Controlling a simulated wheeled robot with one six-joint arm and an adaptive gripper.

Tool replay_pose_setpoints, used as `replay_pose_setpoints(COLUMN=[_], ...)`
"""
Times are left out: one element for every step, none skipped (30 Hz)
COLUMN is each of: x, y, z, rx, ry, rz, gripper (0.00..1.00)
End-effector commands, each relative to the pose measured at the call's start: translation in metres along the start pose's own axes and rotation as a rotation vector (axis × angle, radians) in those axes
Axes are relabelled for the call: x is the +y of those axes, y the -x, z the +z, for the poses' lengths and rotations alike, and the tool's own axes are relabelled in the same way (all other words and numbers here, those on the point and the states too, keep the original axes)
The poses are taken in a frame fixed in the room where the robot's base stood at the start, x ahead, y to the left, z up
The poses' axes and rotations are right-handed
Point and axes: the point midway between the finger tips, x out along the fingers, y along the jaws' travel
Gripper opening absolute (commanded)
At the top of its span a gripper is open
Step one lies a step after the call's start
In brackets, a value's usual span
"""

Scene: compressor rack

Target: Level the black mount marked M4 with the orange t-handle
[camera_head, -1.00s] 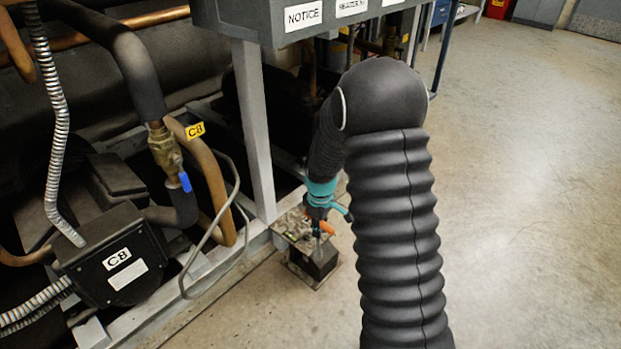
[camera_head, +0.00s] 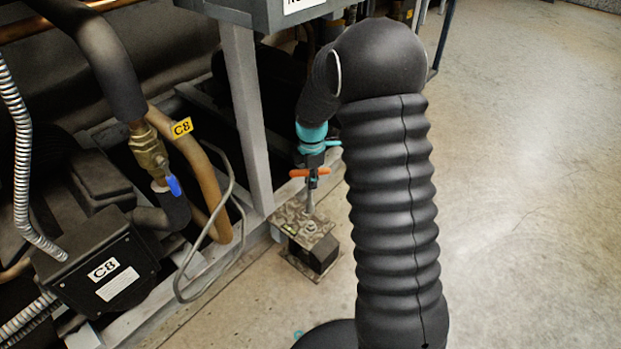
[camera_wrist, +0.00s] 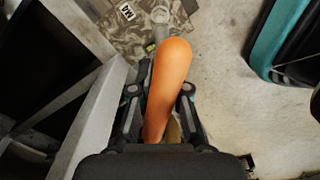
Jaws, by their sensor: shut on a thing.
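The black mount (camera_head: 322,256) stands on the floor beside the rack frame, under a mottled metal top plate (camera_head: 290,217) with a bolt (camera_head: 309,228). In the wrist view the plate (camera_wrist: 148,42) carries a white M4 label (camera_wrist: 127,11). My gripper (camera_head: 311,163) is shut on the orange t-handle (camera_head: 296,173), above the plate. Its grey shaft (camera_head: 310,198) points down, with its lower end close to the plate; I cannot tell whether it touches. In the wrist view the orange bar (camera_wrist: 169,75) lies between my fingers and hides most of the shaft.
A grey post (camera_head: 246,120) and the rack's base rail (camera_head: 215,262) stand left of the mount. A C8 box (camera_head: 110,275), a pipe with a blue-handled valve (camera_head: 150,160) and a thin grey cable (camera_head: 228,190) are further left. Open floor (camera_head: 520,220) lies to the right.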

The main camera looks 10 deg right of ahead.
Motion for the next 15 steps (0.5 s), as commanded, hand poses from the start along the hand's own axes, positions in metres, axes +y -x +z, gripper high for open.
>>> replay_pose_setpoints(x=[0.0002, 0.0001, 0.0001, 0.0001, 0.0001, 0.0001, 0.0, 0.0, 0.0, 0.0, -0.0001, -0.0001, -0.0001, -0.0001, -0.0001], y=[0.0002, 0.0001, 0.0001, 0.0001, 0.0001, 0.0001, 0.0, 0.0, 0.0, 0.0, 0.0, 0.0, -0.0001, -0.0001, -0.0001], z=[0.0, 0.0, -0.0001, -0.0001, -0.0001, -0.0001, -0.0001, -0.0001, -0.0001, -0.0002, -0.0002, -0.0002, -0.0002, -0.0002, -0.0002], rx=[0.0, 0.0, 0.0, 0.0, 0.0, 0.0, 0.0, 0.0, 0.0, 0.0, 0.0, 0.0, 0.0, 0.0, 0.0], ry=[-0.051, -0.085, -0.132, -0.167, -0.202, -0.247, -0.282, -0.316, -0.363, -0.397, -0.431, -0.477, -0.511, -0.545, -0.59], rz=[0.001, 0.002, 0.002, 0.002, 0.003, 0.003, 0.003, 0.003, 0.004, 0.004, 0.004, 0.004, 0.005, 0.005, 0.005], gripper=[0.0, 0.0, 0.0, 0.0, 0.0, 0.0, 0.0, 0.0, 0.0, 0.0, 0.0, 0.0, 0.0, 0.0, 0.0])
